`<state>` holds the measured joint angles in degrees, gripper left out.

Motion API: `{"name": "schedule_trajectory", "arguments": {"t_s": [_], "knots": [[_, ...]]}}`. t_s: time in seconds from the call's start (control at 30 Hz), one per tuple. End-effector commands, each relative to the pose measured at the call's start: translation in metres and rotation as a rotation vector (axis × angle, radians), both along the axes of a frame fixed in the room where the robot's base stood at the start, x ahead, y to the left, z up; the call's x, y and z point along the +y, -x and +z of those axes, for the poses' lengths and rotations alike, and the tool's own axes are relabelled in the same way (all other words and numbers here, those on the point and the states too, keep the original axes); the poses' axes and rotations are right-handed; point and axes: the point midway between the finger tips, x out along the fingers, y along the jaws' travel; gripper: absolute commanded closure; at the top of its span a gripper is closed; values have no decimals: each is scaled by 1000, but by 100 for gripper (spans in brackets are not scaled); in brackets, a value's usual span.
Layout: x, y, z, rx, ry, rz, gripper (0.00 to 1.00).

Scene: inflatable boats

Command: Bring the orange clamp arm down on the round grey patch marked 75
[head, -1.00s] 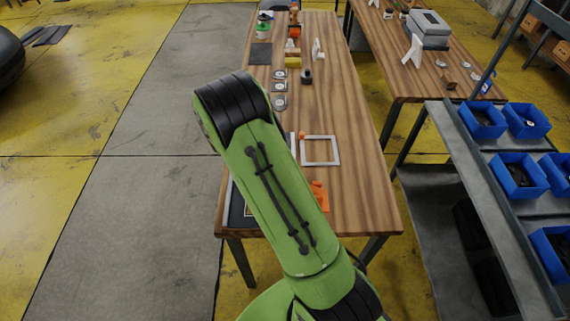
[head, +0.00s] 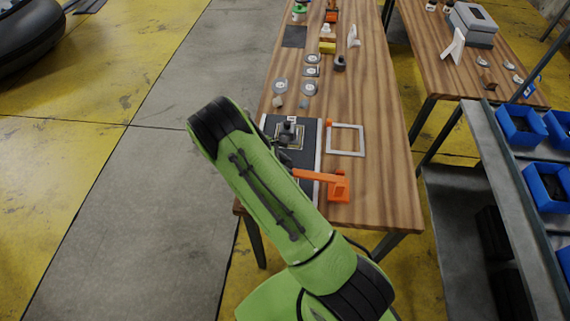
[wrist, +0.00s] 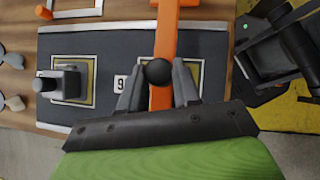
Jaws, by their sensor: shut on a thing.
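The orange clamp arm (head: 318,177) reaches left from its orange base (head: 340,190) over the dark board (head: 304,157) at the table's near end. In the wrist view the orange arm (wrist: 165,42) crosses the board (wrist: 205,40), with a black ball knob (wrist: 158,71) on it. My gripper (wrist: 158,88) is shut on the knob, one finger on each side. In the head view my own arm hides it. A tan-framed square (wrist: 192,70) shows partly beneath the orange arm. No grey patch marked 75 is readable; the spot under the arm is hidden.
A grey-black device (wrist: 65,83) stands on another tan-framed square on the board. A white label (wrist: 122,83) lies between the squares. A pale square frame (head: 346,140) lies right of the board. Several grey discs (head: 310,87) lie farther back. Blue bins (head: 520,125) stand at right.

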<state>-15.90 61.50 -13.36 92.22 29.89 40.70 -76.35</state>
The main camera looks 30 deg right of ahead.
Motion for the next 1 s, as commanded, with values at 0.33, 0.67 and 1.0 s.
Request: {"name": "schedule_trajectory", "arguments": {"t_s": [0.33, 0.67, 1.0], "knots": [[1, -1, 0, -5, -3, 2, 45], [3, -2, 3, -4, -1, 3, 43], [52, -18, 69, -8, -3, 5, 43]]}}
